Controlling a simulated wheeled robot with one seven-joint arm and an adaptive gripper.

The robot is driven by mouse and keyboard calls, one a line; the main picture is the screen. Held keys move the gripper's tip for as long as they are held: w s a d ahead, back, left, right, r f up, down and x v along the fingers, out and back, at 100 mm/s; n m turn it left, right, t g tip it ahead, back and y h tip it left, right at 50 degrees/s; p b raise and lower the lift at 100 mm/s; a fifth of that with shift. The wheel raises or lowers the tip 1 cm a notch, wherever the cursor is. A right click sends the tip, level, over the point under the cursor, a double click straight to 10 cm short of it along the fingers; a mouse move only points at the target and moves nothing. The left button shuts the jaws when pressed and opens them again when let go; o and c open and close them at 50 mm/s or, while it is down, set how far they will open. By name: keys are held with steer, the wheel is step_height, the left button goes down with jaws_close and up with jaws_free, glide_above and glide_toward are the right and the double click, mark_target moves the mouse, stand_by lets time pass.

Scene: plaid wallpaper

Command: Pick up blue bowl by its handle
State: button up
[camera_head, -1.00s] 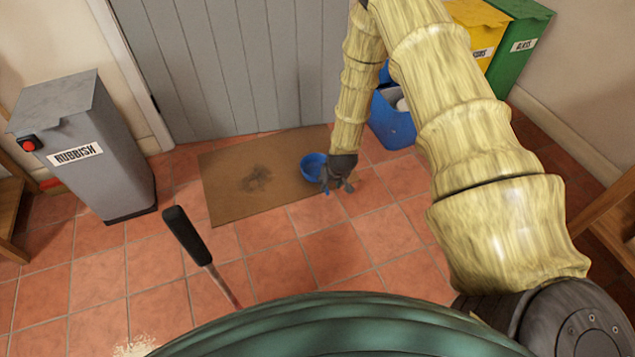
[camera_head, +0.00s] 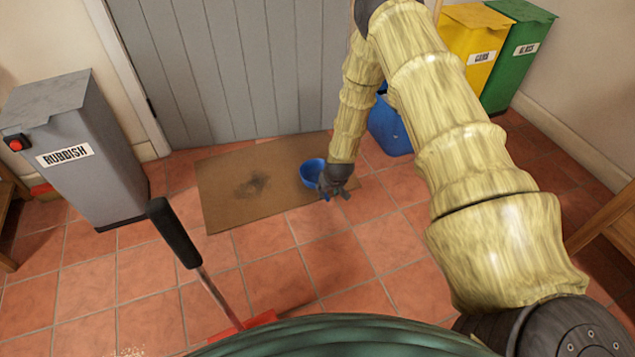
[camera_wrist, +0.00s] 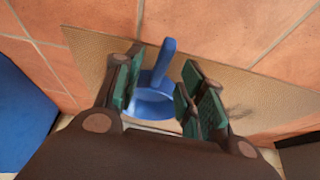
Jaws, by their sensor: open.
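The blue bowl (camera_head: 312,171) sits on the brown doormat, near its right end, in the head view. My gripper (camera_head: 338,194) is just to its right and partly covers it. In the wrist view the bowl (camera_wrist: 153,103) lies between my two open fingers (camera_wrist: 158,90), with its handle (camera_wrist: 163,62) pointing up the picture. The fingers stand apart on either side of the bowl and handle. I cannot tell how far above the bowl they are. The lower part of the bowl is hidden by my gripper's body.
The doormat (camera_head: 225,195) lies before a grey door (camera_head: 230,70). A blue container (camera_head: 388,130) stands close behind my arm, by yellow (camera_head: 470,45) and green (camera_head: 517,45) bins. A grey rubbish bin (camera_head: 85,165) is at left. A black-handled tool (camera_head: 175,235) stands in front. Tiled floor is clear between.

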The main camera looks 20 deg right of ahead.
steer(key=b+x, duration=0.2)
steer(key=x, duration=0.1)
steer(key=shift+a+f+b, duration=0.1)
steer(key=shift+a+b, duration=0.05)
steer(key=shift+b, duration=0.2)
steer(key=shift+b+x, duration=0.5)
steer(key=shift+x, duration=0.4)
steer(key=shift+w, duration=0.15)
jaws_close()
